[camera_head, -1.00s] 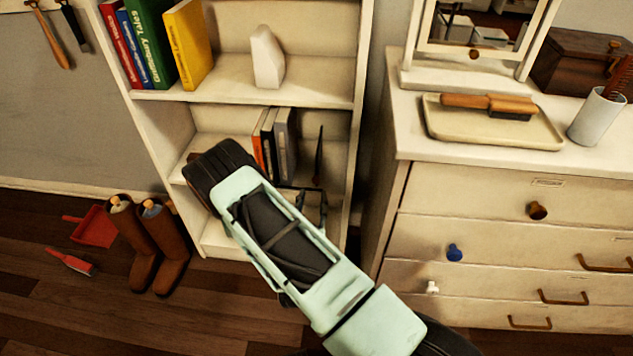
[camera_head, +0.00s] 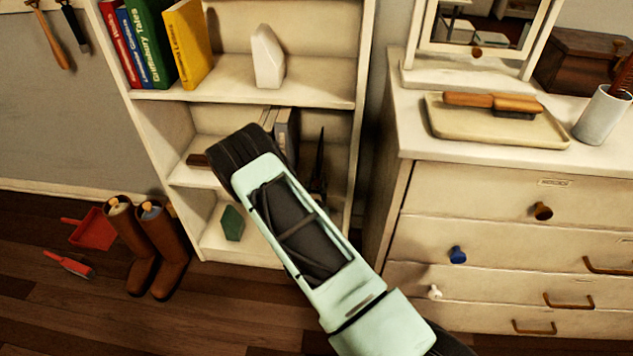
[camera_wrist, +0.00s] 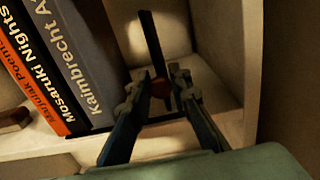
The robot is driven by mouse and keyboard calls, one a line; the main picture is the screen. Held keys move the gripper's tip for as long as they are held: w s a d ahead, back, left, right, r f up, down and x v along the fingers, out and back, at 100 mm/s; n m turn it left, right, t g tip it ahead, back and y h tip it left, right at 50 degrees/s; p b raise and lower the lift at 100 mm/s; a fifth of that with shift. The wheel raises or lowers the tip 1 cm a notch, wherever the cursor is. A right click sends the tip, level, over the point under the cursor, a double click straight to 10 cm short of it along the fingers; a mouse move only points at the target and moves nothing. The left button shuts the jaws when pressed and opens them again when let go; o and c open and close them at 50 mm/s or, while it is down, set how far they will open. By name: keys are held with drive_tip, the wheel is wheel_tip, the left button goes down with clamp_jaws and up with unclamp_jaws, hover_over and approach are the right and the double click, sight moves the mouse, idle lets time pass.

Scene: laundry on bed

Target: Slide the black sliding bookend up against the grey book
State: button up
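The black bookend (camera_wrist: 152,45) stands upright on the middle shelf, right of the books, its thin plate on edge in the wrist view. In the head view, the bookend (camera_head: 320,150) is partly hidden by my arm. The grey book (camera_wrist: 82,50) is the rightmost of the row, with a visible gap between it and the bookend. My gripper (camera_wrist: 165,76) is open, its fingers apart at the bookend's front edge, one on each side. A small red round thing (camera_wrist: 160,89) shows between the fingers; I cannot tell whether either finger touches the bookend.
A black book (camera_wrist: 45,70) and an orange book (camera_wrist: 30,85) stand left of the grey one. A green object (camera_head: 232,222) sits on the bottom shelf. The dresser (camera_head: 480,200) stands to the right.

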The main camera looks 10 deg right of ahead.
clamp_jaws()
drive_tip(key=a, duration=0.2)
drive_tip(key=w+a, duration=0.1)
drive_tip(key=shift+w+a, duration=0.1)
drive_tip(key=shift+a, duration=0.3)
drive_tip(key=o, duration=0.6)
unclamp_jaws()
drive_tip(key=v, duration=1.2)
